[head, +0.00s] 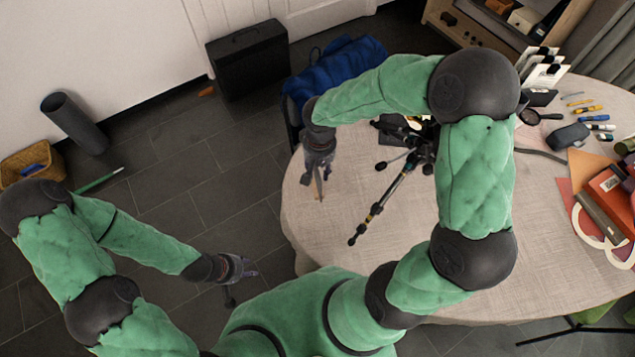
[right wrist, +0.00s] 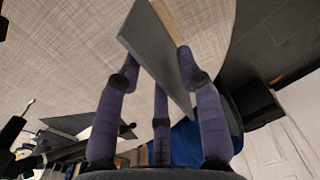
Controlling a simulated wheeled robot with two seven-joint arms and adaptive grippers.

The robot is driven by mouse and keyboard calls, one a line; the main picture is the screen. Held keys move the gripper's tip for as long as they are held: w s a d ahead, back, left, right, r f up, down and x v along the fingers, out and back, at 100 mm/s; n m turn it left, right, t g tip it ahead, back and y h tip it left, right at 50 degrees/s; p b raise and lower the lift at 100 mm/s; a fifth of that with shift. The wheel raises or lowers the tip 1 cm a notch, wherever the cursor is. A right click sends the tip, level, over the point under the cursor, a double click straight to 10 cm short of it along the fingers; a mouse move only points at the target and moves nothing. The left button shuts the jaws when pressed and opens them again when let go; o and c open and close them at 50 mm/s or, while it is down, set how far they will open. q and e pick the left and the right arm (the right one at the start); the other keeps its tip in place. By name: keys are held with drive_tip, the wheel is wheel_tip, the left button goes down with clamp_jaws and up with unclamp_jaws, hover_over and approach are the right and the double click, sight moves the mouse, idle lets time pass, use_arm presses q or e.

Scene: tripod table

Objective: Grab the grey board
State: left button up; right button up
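The grey board (right wrist: 157,52) is a thin flat panel with a light wood-coloured edge. In the right wrist view it stands tilted between the purple fingers of my right gripper (right wrist: 158,75), which press on it from both sides. In the head view my right gripper (head: 318,165) points down over the left edge of the round table (head: 325,235). Only a thin brownish edge of the board (head: 319,188) shows below its fingers there. My left gripper (head: 242,275) is empty, low over the floor left of the table, its fingers spread.
A black tripod (head: 385,190) lies on the cloth right of my right gripper. Pens, a grey case (head: 568,137), a magnifier and books (head: 610,195) crowd the table's right side. A blue bag (head: 335,70) and a black case (head: 249,60) stand behind. The table's front left is clear.

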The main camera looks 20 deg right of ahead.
drive_tip(key=shift+a+f+b, duration=0.1)
drive_tip(key=shift+f+b, duration=0.8)
drive_tip(key=shift+f, duration=1.55)
drive_tip(key=shift+f+b, duration=0.25)
drive_tip(key=shift+b, duration=0.1)
drive_tip(key=shift+c, duration=0.3)
clamp_jaws()
